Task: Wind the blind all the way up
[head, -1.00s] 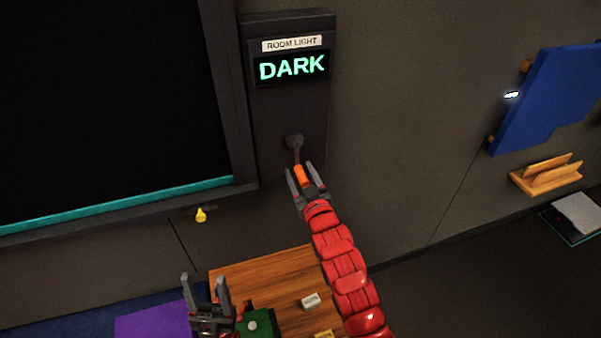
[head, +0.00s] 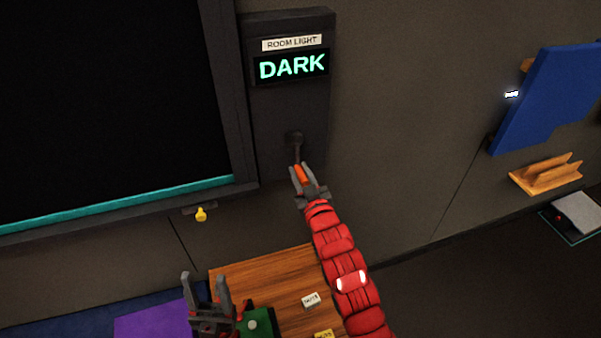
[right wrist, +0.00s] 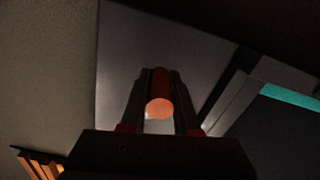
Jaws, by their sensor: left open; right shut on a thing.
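The blind (head: 110,100) is a black sheet in a dark frame at the left of the head view, with a teal bar (head: 120,204) along its bottom edge. Beside it a dark panel (head: 268,120) carries a crank (head: 295,140) with an orange handle. My right gripper (head: 302,178) is shut on the orange handle (head: 301,174), which hangs below the crank's hub. The orange handle (right wrist: 160,108) also shows between the fingers in the right wrist view. A sign on the panel (head: 292,66) reads DARK under the label ROOM LIGHT. My left gripper (head: 204,292) is open and empty, low at the left.
A yellow knob (head: 201,214) sits under the blind's frame. A wooden table (head: 270,270) with small labelled blocks (head: 311,300) and a green piece (head: 258,322) is below. A blue board (head: 550,95) and a wooden holder (head: 545,176) are at the right.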

